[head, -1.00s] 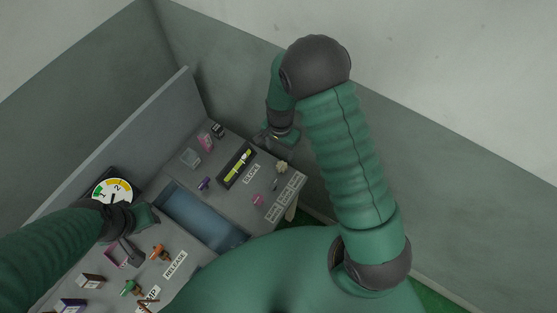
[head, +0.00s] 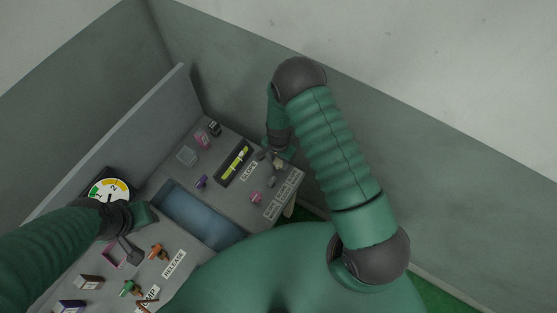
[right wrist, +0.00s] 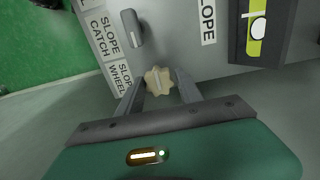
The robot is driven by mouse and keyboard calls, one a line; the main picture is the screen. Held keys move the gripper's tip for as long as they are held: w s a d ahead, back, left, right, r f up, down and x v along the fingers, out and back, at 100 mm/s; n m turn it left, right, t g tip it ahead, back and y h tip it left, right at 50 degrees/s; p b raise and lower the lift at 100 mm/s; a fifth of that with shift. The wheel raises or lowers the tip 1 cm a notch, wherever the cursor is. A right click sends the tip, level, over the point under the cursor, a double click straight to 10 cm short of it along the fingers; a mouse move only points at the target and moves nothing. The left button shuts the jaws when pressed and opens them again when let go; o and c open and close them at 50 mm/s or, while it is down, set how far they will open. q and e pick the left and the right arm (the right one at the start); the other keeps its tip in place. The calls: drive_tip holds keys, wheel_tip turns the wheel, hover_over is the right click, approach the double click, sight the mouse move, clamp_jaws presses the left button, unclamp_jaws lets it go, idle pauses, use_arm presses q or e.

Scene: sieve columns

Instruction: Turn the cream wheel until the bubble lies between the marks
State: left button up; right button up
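The cream wheel (right wrist: 158,83), a small lobed knob, sits between the two fingers of my right gripper (right wrist: 156,88) in the right wrist view. The fingers are apart, one on each side; I cannot tell whether they touch it. In the head view the wheel (head: 279,164) is partly hidden by that gripper. The level (head: 234,165) is a yellow-green vial in a dark frame.
A grey catch lever (right wrist: 132,28) stands close to the wheel, beside SLOPE CATCH and SLOPE WHEEL labels (right wrist: 112,50). A blue basin (head: 200,214) lies mid-bench. Pink and purple knobs stand nearby. A wall rises behind my right arm.

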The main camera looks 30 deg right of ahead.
drive_tip(key=shift+d, duration=0.25)
drive_tip(key=c, duration=0.5)
clamp_jaws()
use_arm(q)
drive_tip(key=shift+d, duration=0.15)
use_arm(e)
drive_tip(key=shift+a, duration=0.1)
drive_tip(key=shift+n, duration=0.3)
